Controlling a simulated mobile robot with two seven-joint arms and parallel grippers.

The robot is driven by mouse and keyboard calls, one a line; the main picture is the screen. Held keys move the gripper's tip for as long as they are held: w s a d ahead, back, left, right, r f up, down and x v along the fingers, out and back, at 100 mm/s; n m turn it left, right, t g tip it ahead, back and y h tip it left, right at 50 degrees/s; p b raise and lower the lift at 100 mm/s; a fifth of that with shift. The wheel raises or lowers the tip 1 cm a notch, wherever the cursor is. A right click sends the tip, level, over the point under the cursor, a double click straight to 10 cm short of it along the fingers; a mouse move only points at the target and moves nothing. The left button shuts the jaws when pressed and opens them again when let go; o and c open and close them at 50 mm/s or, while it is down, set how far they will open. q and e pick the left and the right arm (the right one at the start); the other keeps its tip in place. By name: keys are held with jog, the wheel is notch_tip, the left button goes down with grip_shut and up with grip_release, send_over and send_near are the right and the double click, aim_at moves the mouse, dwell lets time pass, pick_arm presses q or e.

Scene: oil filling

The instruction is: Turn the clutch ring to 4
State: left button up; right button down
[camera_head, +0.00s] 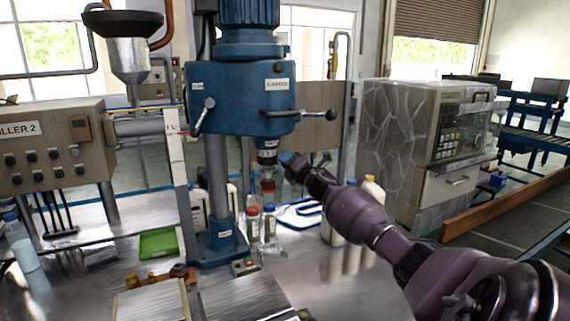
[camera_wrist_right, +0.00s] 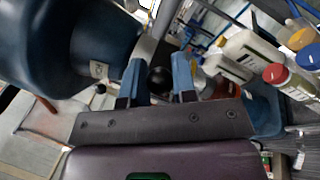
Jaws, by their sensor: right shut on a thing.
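The blue capping machine (camera_head: 240,95) stands on the metal bench, with a dark clutch ring (camera_head: 267,153) with small pale marks under its head. My right gripper (camera_head: 287,160) reaches in from the right and is at the ring, shut on it. In the right wrist view the blue fingertips (camera_wrist_right: 160,80) stand on either side of a dark round part, next to a pale band (camera_wrist_right: 146,48) below the blue housing. The fingers partly hide the ring, and I cannot read its setting. My left gripper is out of view.
Bottles with red and blue caps (camera_head: 253,222) stand below the head, and white bottles (camera_head: 372,192) stand behind my right arm. A lever with a black knob (camera_head: 330,115) sticks out right of the head. A green tray (camera_head: 158,243) lies left of the machine's base.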

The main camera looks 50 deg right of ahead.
dwell(0.5)
jog(key=c, duration=0.9)
grip_release()
jog(key=shift+s+f, duration=0.2)
jog(key=shift+s, duration=0.3)
jog(key=v, duration=0.9)
jog(key=shift+s+f+b, duration=0.1)
jog(key=shift+s+b, duration=0.2)
jog(key=shift+b, duration=0.05)
